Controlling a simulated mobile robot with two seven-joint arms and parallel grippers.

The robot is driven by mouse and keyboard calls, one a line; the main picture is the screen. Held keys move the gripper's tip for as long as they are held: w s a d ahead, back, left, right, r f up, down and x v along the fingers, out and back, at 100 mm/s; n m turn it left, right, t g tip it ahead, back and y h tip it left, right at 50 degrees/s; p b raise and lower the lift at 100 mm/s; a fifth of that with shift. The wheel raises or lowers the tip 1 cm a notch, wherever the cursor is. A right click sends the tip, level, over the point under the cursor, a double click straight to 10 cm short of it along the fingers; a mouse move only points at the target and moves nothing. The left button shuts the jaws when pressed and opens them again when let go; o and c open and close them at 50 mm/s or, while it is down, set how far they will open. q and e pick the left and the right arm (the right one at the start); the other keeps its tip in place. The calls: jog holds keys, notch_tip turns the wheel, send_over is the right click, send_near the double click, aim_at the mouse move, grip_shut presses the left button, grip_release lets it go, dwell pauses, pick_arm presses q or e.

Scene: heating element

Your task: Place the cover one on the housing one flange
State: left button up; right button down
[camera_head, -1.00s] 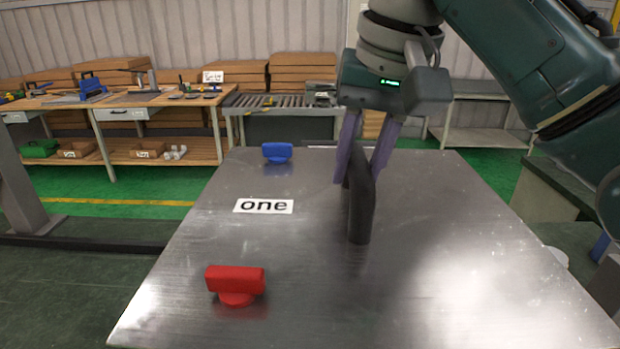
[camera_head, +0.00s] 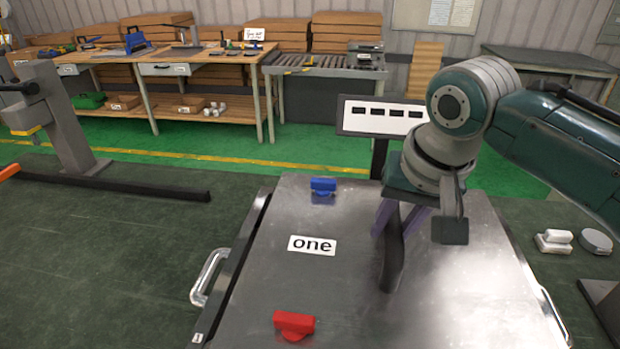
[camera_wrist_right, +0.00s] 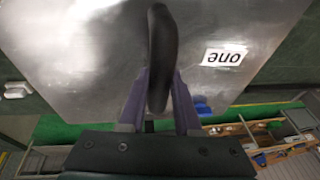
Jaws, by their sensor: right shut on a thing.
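The cover one is a flat, shiny metal plate (camera_head: 345,275) with a white "one" label (camera_head: 312,245), a blue knob (camera_head: 323,186) and a red knob (camera_head: 293,324). My right gripper (camera_head: 397,218) is shut on its black upright handle (camera_head: 393,265). The right wrist view also shows the purple fingers (camera_wrist_right: 160,90) on both sides of the handle (camera_wrist_right: 161,45). Along the plate's left side a dark gap and a metal edge with a side handle (camera_head: 208,277) show, perhaps the housing. I cannot tell whether the plate touches it; the flange is hidden. My left gripper is out of view.
A white panel with dark slots (camera_head: 382,117) stands behind the plate. A wooden workbench (camera_head: 170,68) and a roller conveyor (camera_head: 325,62) are at the back. A grey stand (camera_head: 60,125) is at the left. Green and dark floor between them is open.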

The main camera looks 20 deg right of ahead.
jog(key=shift+f+b, duration=0.3)
jog(key=shift+f, duration=1.55)
jog(key=shift+f, duration=0.15)
jog(key=c, duration=0.6)
grip_release()
